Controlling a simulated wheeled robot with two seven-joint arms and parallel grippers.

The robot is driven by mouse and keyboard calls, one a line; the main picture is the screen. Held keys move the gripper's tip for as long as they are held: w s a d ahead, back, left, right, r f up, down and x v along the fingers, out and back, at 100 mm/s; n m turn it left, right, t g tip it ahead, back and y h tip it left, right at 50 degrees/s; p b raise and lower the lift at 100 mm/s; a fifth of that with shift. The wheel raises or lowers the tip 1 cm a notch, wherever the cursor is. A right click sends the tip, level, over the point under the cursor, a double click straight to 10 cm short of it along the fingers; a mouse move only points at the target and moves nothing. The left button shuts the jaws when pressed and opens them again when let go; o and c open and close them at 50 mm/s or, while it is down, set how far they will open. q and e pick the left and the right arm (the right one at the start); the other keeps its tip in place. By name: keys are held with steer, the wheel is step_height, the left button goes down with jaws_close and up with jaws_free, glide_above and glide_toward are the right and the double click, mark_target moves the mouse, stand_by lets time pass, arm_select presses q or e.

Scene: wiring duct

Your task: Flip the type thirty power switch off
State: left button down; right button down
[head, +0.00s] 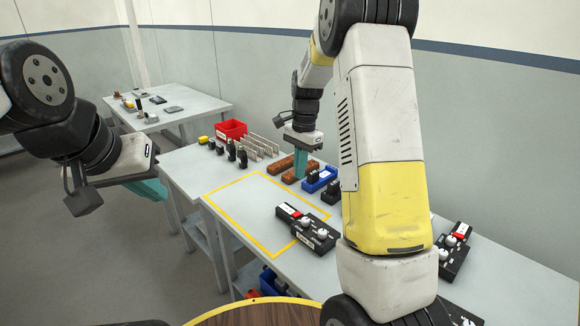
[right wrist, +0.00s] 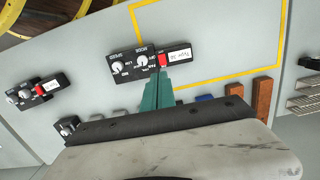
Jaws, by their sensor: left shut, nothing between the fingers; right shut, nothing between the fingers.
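A black switch box (head: 320,238) with white knobs, a red switch (head: 297,214) and a white label lies at the yellow outline's right corner. In the right wrist view the same box (right wrist: 125,68) shows its red switch (right wrist: 163,60) beside a label (right wrist: 176,56) starting "Type"; its number is hard to read. The switch's position is unclear. My right gripper (head: 300,176) is shut and empty, above the table and pointing down. Its teal fingertips (right wrist: 160,76) line up just below the switch in the right wrist view; the gap is unclear. My left gripper (head: 158,192) is shut and empty beside the table.
Another red-switched box (head: 455,250) sits right of my right arm, which hides part of the table. Orange-brown blocks (head: 290,165), a blue part (head: 320,180) and a red bin (head: 230,129) stand farther back. The area inside the yellow outline (head: 222,226) is mostly clear.

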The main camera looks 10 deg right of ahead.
mark_target(296, 217)
steer(key=shift+d+r+y, duration=0.1)
steer(key=shift+d+y, duration=0.3)
steer(key=shift+d, duration=0.05)
steer(key=f, duration=0.4)
steer(key=a+f, duration=0.1)
steer(key=f, duration=0.4)
steer(key=s+a+f, duration=0.1)
steer(key=f, duration=0.4)
steer(key=shift+s, duration=0.1)
steer(key=shift+a+f+h, duration=0.1)
steer(key=shift+f+h, duration=0.05)
steer(key=shift+h, duration=0.15)
steer(key=shift+s+f, duration=0.1)
steer(key=shift+f, duration=0.05)
steer(key=shift+d, duration=0.2)
